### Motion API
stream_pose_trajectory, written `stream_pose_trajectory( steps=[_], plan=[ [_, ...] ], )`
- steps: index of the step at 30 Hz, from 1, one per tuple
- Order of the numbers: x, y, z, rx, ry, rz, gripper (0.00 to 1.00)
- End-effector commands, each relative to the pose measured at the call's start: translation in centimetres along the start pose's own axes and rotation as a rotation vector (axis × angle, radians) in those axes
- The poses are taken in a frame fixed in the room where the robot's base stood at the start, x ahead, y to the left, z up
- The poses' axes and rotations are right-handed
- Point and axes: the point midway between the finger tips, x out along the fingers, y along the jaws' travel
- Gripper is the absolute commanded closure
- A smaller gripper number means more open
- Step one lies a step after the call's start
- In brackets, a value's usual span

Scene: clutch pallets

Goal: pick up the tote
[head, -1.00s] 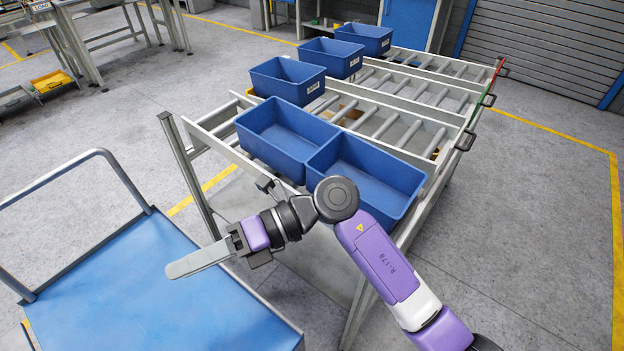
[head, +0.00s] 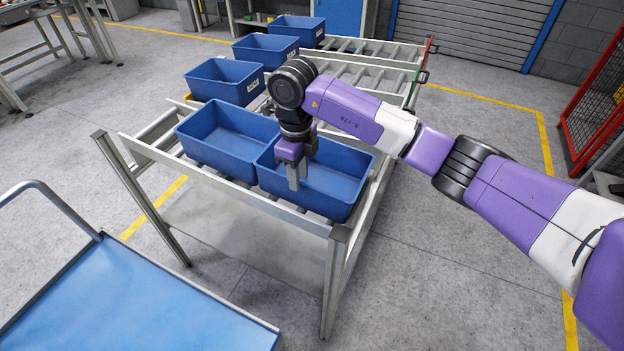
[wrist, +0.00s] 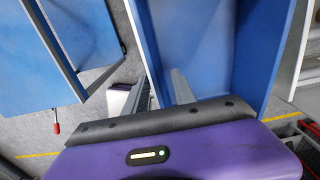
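The tote in front right is an open blue bin (head: 335,203) on the roller rack, side by side with another blue tote (head: 205,155). My gripper (head: 298,182) points down at the near rim of the front-right tote. In the wrist view, the tote's wall (wrist: 143,45) runs up to between the fingers of my gripper (wrist: 162,88), with a finger on each side. A gap shows between the fingers, so the gripper looks open. Whether the fingers touch the wall cannot be told. The tote appears empty and rests level.
More blue totes (head: 222,80) stand in a row behind on the rack (head: 290,218). A cart with a blue deck (head: 130,310) is at the lower left, apart from the rack. Grey floor is clear between and to the right. A red mesh fence (head: 600,100) stands at far right.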

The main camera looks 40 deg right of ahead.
Motion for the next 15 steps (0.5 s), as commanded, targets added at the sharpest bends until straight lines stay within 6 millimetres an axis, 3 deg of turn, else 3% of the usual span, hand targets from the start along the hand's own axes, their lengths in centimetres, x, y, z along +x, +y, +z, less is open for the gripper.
stream_pose_trajectory(
  steps=[15],
  plan=[
    [6.2, 0.4, -0.3, 0.0, 0.0, 0.004, 0.68]
  ],
)
